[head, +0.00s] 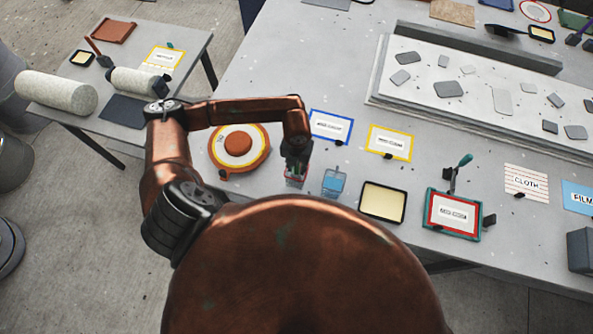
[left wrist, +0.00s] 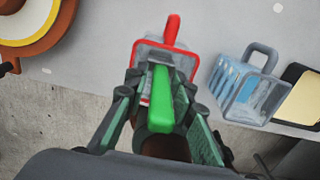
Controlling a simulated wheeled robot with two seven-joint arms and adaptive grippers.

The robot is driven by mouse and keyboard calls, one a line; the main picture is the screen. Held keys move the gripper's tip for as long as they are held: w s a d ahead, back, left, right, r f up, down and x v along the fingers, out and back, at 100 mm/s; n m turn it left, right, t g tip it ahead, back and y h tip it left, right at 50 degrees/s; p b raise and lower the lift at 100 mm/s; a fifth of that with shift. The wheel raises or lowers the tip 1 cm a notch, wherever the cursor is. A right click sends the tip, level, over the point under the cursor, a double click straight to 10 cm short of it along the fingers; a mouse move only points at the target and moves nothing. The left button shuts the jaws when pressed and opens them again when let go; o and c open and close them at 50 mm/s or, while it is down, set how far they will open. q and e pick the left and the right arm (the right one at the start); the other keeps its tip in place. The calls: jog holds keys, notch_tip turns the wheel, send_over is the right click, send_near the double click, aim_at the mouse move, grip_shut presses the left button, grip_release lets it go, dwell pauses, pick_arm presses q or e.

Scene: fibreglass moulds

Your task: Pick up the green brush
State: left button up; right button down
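The green brush's handle (left wrist: 161,98) shows in the left wrist view, pointing up toward the camera between the fingers of my left gripper (left wrist: 158,105). A gap shows on each side of the handle, so the fingers look open around it. The brush's lower end is hidden; it appears to stand in or at a red-rimmed container (left wrist: 137,56) with a red handle. In the head view my left gripper (head: 296,160) points down just above this container (head: 294,182), and the brush cannot be made out. My right gripper is not in view.
A blue container (head: 334,182) stands close to the right, then a black-rimmed tray (head: 383,203). An orange round tub (head: 238,148) is close on the left. Blue-framed (head: 331,126) and yellow-framed (head: 389,142) cards lie behind. A teal-handled tool (head: 459,167) stands farther right.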

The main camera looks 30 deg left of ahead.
pick_arm(q)
jog(key=shift+c, duration=0.6)
grip_shut()
